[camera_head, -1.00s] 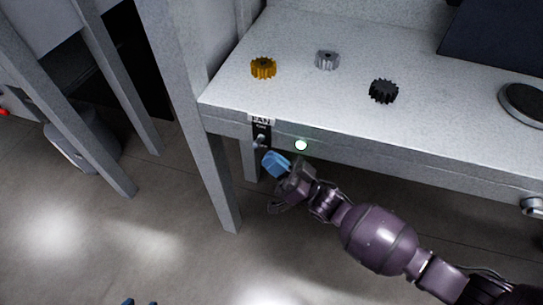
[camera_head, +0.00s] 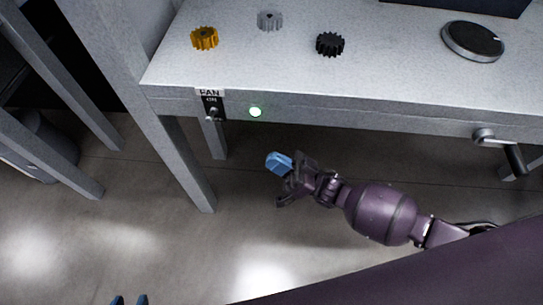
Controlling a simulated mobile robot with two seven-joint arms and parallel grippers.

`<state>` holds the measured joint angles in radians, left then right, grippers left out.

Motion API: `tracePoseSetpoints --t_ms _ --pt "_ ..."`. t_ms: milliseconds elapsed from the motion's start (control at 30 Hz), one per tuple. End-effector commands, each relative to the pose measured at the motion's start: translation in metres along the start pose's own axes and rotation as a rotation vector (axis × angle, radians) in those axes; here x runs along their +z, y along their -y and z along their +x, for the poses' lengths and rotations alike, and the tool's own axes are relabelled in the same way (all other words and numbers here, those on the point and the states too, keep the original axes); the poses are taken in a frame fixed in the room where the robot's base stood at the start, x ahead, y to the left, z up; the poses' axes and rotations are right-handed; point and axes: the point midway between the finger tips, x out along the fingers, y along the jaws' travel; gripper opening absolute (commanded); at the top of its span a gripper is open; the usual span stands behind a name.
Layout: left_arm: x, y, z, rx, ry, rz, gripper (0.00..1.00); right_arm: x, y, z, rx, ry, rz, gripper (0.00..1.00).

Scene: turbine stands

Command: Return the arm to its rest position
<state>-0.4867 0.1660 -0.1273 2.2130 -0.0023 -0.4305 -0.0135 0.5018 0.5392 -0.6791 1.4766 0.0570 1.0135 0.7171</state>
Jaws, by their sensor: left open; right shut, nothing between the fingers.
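My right gripper (camera_head: 279,163) has blue fingertips on a purple arm that comes in from the right. It is shut and empty, in the air in front of and below the table's front edge, clear of the fan switch. My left gripper (camera_head: 130,299) shows only as two blue fingertips at the bottom edge. They are apart, so it is open; the rest of it is out of view. The fan switch (camera_head: 212,112) sits on a black plate marked FAN and ON, on the table's front edge. A small green-white light (camera_head: 255,112) glows to its right.
The grey table (camera_head: 390,85) holds an orange gear (camera_head: 204,38), a grey gear (camera_head: 270,20), a black gear (camera_head: 330,44) and a round dark-topped disc (camera_head: 473,41). A handle (camera_head: 500,145) juts from its front at right. Table legs stand at left. The floor in front is open.

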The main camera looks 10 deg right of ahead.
Motion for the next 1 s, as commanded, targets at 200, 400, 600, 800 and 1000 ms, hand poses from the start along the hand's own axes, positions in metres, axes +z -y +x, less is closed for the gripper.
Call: tracePoseSetpoints --t_ms 200,400,600,800,1000 --pt "0.0 0.0 0.0 0.001 -0.001 0.0 0.42 0.0 0.0 0.0 0.0 0.0 0.0 0.0" --pt "0.0 0.0 0.0 0.001 -0.001 0.0 0.42 0.0 0.0 0.0 0.0 0.0 0.0 0.0" --pt "-0.012 0.001 -0.003 -0.002 -0.023 0.0 0.42 -0.006 0.006 0.003 0.061 0.013 -0.032 0.0" --pt "-0.038 0.005 -0.012 -0.01 -0.075 -0.003 0.42 -0.023 0.021 -0.002 0.278 0.086 -0.136 0.0" --pt "-0.045 0.007 -0.024 -0.016 -0.084 -0.013 0.42 -0.042 0.035 -0.025 0.527 0.213 -0.232 0.0"
